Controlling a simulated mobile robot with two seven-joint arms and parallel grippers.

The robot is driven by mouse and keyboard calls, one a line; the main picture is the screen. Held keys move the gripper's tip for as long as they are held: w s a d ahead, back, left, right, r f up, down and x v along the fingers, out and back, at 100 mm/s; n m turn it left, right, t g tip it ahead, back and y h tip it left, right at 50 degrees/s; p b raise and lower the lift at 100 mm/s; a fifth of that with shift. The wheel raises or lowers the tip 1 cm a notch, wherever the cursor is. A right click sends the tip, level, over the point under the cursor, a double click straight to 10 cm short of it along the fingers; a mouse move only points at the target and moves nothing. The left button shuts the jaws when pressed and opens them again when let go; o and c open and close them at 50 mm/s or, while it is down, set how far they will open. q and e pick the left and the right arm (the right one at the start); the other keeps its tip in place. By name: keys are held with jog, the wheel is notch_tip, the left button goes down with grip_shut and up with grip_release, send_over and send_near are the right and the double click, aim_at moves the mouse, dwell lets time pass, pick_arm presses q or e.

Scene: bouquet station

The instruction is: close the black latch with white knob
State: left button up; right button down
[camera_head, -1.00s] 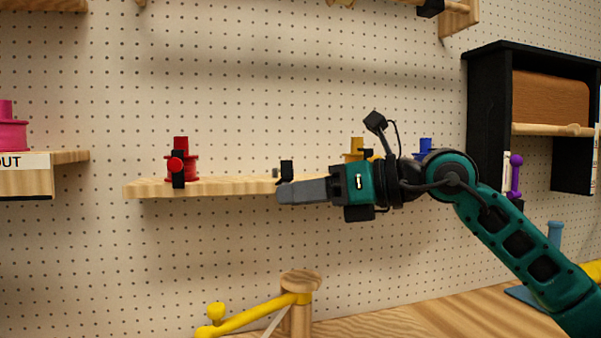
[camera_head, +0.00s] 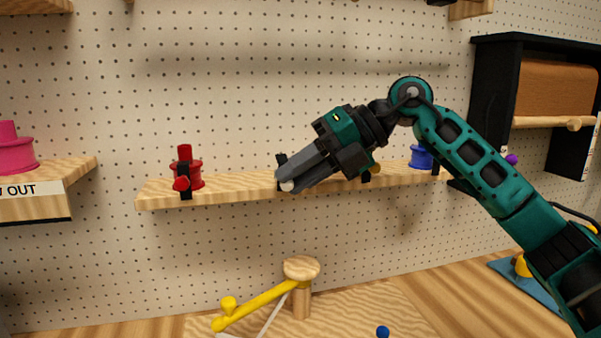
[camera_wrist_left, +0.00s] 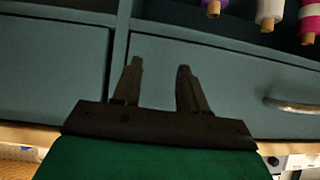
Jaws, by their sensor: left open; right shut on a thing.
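The black latch (camera_head: 281,159) sits at the front edge of the wooden shelf (camera_head: 225,187), mostly hidden behind my right gripper. Its white knob (camera_head: 287,186) shows at the fingertips. My right gripper (camera_head: 284,178) comes in from the right, tilted down to the left, and is shut on the white knob. The latch's exact angle is hard to tell. My left gripper (camera_wrist_left: 160,67) is open and empty in the left wrist view, in front of blue-grey drawers (camera_wrist_left: 215,85).
A red spool with a red-knobbed black latch (camera_head: 182,184) stands left on the shelf. A blue spool (camera_head: 421,157) stands at its right. A yellow lever on a wooden post (camera_head: 301,270) stands below. A black cabinet (camera_head: 492,100) is at the right.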

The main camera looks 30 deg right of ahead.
jog(key=shift+w+d+r+m+g+y, duration=0.15)
jog(key=shift+w+m+g, duration=0.1)
jog(key=shift+m+g, duration=0.15)
jog(key=shift+w+a+r+m+g+y, duration=0.1)
jog(key=shift+w+r+m+g, duration=0.15)
jog(key=shift+m+g, duration=0.15)
jog(key=shift+w+d+r+m+g+y, duration=0.1)
jog(key=shift+w+m+g, duration=0.2)
jog(key=shift+g, duration=0.2)
jog(key=c, duration=1)
grip_release()
jog(key=v, duration=1.3)
